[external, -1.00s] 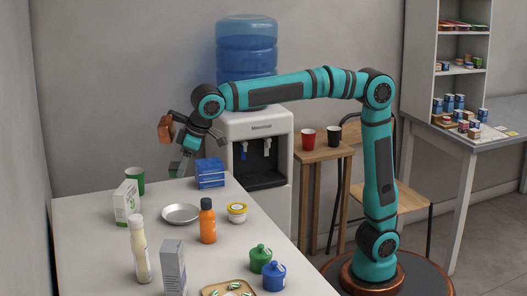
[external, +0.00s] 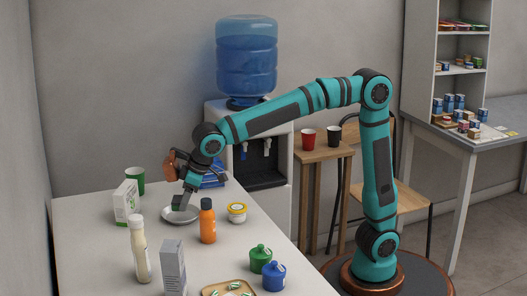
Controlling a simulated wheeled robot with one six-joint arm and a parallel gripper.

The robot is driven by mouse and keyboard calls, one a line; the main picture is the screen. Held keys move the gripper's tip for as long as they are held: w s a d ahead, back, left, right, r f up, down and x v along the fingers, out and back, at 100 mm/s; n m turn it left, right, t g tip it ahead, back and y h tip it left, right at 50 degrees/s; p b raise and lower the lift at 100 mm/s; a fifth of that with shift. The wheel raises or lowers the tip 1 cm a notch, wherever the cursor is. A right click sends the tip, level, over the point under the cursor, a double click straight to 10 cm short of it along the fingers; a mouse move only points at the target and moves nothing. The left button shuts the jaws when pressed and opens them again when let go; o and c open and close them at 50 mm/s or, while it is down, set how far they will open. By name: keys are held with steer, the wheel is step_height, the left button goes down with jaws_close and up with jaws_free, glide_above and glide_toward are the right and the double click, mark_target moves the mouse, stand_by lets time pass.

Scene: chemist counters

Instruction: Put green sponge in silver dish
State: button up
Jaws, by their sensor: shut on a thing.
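The silver dish (external: 169,217) is a shallow round plate on the white counter, left of an orange bottle. My gripper (external: 182,200) points down over the dish and is shut on the green sponge (external: 179,203). The sponge is small and dark green here, at or just above the dish's inner surface; I cannot tell whether it touches. The gripper and sponge hide part of the dish.
The orange bottle (external: 208,222) stands close to the dish's right. A white-and-green carton (external: 126,203) and green cup (external: 136,180) stand to the left. Blue boxes (external: 213,177) are behind my gripper. A yellow-lidded tub (external: 237,212) is farther right.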

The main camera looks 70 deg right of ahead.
steer(key=shift+f, duration=1.55)
steer(key=shift+f, duration=0.1)
steer(key=o, duration=0.7)
steer(key=v, duration=1.2)
